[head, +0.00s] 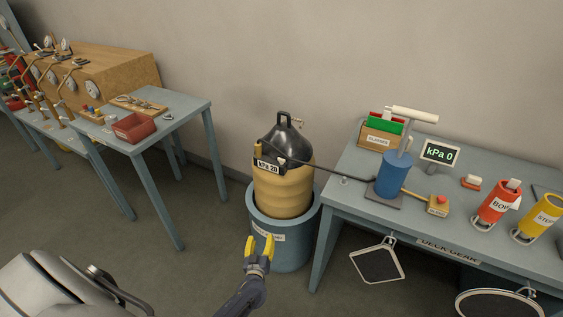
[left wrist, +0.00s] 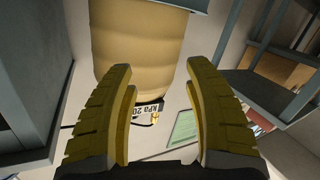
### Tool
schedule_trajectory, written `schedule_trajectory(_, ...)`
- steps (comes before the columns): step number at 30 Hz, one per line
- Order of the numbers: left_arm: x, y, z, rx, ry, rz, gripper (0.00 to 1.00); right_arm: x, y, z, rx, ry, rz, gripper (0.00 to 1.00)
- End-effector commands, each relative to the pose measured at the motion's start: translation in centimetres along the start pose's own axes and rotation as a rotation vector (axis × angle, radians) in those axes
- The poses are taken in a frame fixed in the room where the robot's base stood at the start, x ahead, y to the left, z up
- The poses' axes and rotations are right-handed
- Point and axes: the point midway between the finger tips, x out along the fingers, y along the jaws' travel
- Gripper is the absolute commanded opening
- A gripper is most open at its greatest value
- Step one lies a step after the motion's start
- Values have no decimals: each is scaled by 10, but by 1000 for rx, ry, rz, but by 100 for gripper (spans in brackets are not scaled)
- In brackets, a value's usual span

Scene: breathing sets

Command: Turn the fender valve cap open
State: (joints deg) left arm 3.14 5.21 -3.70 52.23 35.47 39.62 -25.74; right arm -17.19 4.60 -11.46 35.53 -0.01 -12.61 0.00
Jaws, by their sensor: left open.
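The fender (head: 284,192) is a tan ribbed cylinder with a black top and handle, standing upright in a blue round holder (head: 286,247). A label reading "kPa 20" (head: 268,166) is on its upper side. A small yellow piece, which looks like the valve cap (head: 258,146), sits at the fender's upper left; a small yellow piece (left wrist: 155,118) also shows near the label in the left wrist view. My left gripper (head: 260,243) is open and empty, in front of the holder and below the cap. The fender (left wrist: 140,45) shows beyond its yellow fingers. My right gripper is not in view.
A dark hose (head: 330,171) runs from the fender to a blue pump (head: 394,174) on the right table (head: 350,190). A display (head: 440,153) there reads "kPa 0". A left table (head: 185,115) holds a red tray (head: 134,127). Floor between the tables is partly free.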

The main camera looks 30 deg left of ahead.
Motion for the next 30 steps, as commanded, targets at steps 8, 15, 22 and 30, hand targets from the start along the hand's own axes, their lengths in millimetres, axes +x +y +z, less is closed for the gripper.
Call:
schedule_trajectory(8,78,-32,-221,-453,552,-368,53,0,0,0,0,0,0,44)
schedule_trajectory(15,81,-71,-312,-924,793,-760,53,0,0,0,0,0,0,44)
schedule_trajectory(22,84,-52,-335,-1436,733,-1121,53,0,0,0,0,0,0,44)
schedule_trajectory(30,98,52,-364,-1971,298,-1377,53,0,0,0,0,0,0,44)
